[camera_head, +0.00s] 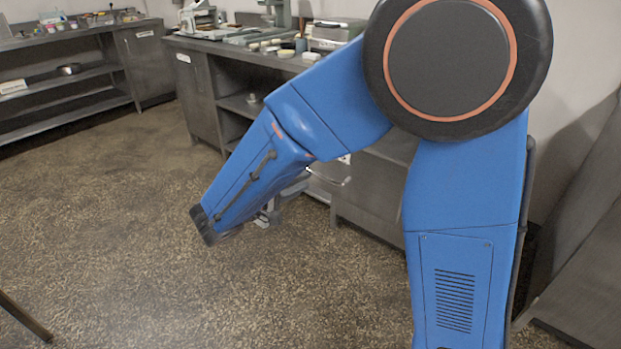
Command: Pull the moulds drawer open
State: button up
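A metal counter stands behind my blue arm. On its front, a thin light handle (330,180) shows just right of my forearm, with a small pale label (345,158) above it that I cannot read. This may be the moulds drawer; its face is mostly hidden by my arm. My gripper (298,186) shows only in part, as grey pieces below and behind the forearm, close to the left end of the handle. I cannot tell whether it touches the handle or how its fingers stand.
The counter top (225,46) holds a scale, bowls and trays. A cupboard (197,98) and open shelf are left of my arm. Shelving (60,90) lines the left wall. A grey panel (590,260) stands at the right.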

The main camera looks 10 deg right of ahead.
jog(key=v, duration=0.9)
jog(key=shift+s+a, duration=0.2)
jog(key=shift+a, duration=0.1)
jog(key=s+d+m+g+y, duration=0.1)
jog(key=s+d+m+g, duration=0.15)
jog(key=d, duration=0.65)
jog(key=s+d+m+g+y, duration=0.1)
jog(key=s+d+g+y, duration=0.2)
jog(key=d, duration=0.6)
jog(key=s+d+m+y, duration=0.2)
jog(key=s+d+y, duration=0.1)
jog(key=s, duration=0.4)
jog(key=s+d+m+y, duration=0.2)
jog(key=s+d+y, duration=0.1)
jog(key=s+y, duration=0.2)
jog(key=shift+s+d+f+t, duration=0.35)
jog(key=shift+s+d+f, duration=0.05)
jog(key=shift+s, duration=0.7)
